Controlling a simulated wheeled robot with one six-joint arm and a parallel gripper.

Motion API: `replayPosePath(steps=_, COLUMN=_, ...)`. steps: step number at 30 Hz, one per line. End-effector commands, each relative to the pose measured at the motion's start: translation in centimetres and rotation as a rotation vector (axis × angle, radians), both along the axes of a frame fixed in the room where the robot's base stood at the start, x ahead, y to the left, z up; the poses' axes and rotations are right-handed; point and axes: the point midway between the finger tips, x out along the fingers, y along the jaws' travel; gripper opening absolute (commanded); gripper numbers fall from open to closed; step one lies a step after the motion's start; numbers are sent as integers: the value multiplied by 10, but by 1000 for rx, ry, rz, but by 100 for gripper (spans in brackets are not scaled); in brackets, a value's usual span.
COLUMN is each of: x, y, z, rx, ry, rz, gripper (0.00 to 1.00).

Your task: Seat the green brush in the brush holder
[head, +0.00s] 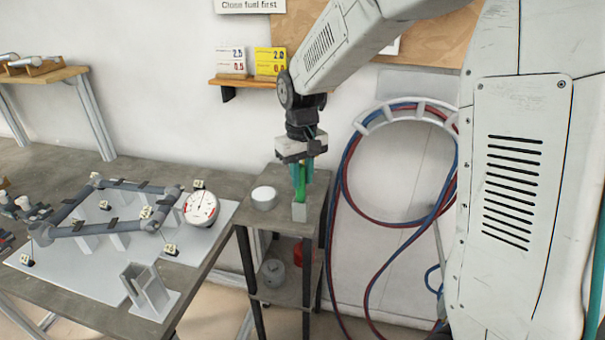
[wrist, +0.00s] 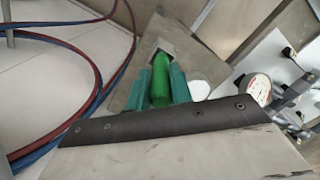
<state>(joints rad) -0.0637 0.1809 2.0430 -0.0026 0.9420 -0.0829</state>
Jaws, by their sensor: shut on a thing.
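The green brush (head: 301,182) is upright between the teal fingers of my gripper (head: 303,172), over the small side table. My gripper is shut on it. The brush's lower end meets a small grey square block (head: 299,212), which looks like the brush holder, on that table. How deep the brush sits in it I cannot tell. In the wrist view the green brush (wrist: 160,85) lies between the fingers of my gripper (wrist: 161,82), pointing at the grey block (wrist: 166,45). The brush's far end is hard to make out there.
A white round tin (head: 264,196) stands left of the block on the side table (head: 256,221). The workbench at left carries a grey tube frame (head: 95,224), a dial gauge (head: 200,208) and an upright open bracket (head: 148,290). Red and blue hoses (head: 345,215) hang at right.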

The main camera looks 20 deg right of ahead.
Motion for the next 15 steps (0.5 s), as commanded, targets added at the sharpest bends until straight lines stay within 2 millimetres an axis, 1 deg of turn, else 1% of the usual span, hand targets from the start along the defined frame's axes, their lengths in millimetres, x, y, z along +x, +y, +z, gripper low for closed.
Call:
replayPosePath(steps=9, x=0, y=0, z=-4, rx=0, ry=1, rz=0, gripper=0)
replayPosePath(steps=10, x=0, y=0, z=-4, rx=0, ry=1, rz=0, gripper=24)
replayPosePath(steps=11, x=0, y=0, z=-4, rx=0, ry=0, rz=0, gripper=33)
replayPosePath(steps=12, x=0, y=0, z=-4, rx=0, ry=0, rz=0, gripper=44)
replayPosePath(steps=13, x=0, y=0, z=-4, rx=0, ry=0, rz=0, gripper=47)
replayPosePath(steps=15, x=0, y=0, z=-4, rx=0, ry=0, rz=0, gripper=47)
